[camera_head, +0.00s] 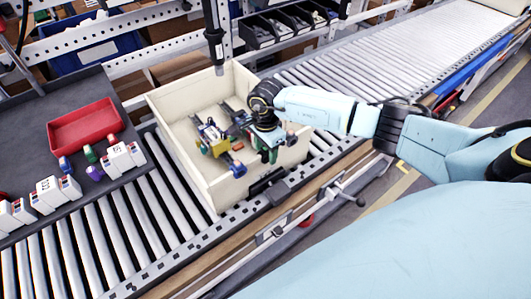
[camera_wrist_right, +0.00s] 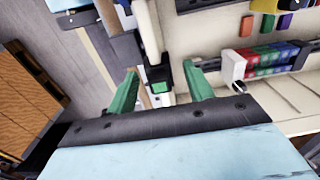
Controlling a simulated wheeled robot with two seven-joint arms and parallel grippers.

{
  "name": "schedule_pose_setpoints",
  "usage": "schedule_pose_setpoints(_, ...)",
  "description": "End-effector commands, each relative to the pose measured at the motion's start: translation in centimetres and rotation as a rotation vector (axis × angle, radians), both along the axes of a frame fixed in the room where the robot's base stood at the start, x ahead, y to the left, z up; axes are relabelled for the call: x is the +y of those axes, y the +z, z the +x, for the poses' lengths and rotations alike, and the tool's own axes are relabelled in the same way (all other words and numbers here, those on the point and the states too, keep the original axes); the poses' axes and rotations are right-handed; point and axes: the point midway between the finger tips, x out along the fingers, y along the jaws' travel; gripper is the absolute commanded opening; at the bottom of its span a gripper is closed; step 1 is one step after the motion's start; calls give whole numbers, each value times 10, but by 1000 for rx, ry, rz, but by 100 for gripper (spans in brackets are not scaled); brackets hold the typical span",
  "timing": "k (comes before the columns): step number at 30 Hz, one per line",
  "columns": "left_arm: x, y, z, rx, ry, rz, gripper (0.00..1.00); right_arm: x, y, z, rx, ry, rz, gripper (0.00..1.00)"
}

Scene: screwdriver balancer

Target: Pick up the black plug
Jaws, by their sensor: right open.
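My right gripper (camera_head: 268,153) reaches into the cream box (camera_head: 178,101), near its front right side. In the right wrist view its two green fingers (camera_wrist_right: 160,88) are apart, with no object clearly held between them. A dark block (camera_wrist_right: 127,48) and a pale part with a green square show just beyond the fingers. I cannot tell whether the dark block is the black plug. In the head view the gripper and forearm hide part of the box's contents. My left gripper is not in view.
The box stands on a roller conveyor (camera_head: 113,229) and holds yellow, blue and grey parts (camera_head: 213,139). A red tray (camera_head: 86,126) and several small white blocks sit on a dark surface at left. A black tool (camera_head: 214,38) hangs above the box's back edge.

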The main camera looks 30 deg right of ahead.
Motion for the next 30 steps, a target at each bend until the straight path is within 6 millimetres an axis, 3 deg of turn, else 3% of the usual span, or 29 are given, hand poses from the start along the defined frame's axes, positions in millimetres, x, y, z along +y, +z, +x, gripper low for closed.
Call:
schedule_pose_setpoints(3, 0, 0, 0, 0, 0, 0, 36, 0, 0, 0, 0, 0, 0, 52)
schedule_pose_setpoints(15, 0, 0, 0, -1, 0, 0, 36, 0, 0, 0, 0, 0, 1, 0)
schedule_pose_setpoints(25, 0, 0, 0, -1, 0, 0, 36, 0, 2, 0, -1, 0, 1, 0)
schedule_pose_setpoints(30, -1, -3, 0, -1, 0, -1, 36, -1, 24, 1, -5, 1, 0, 0)
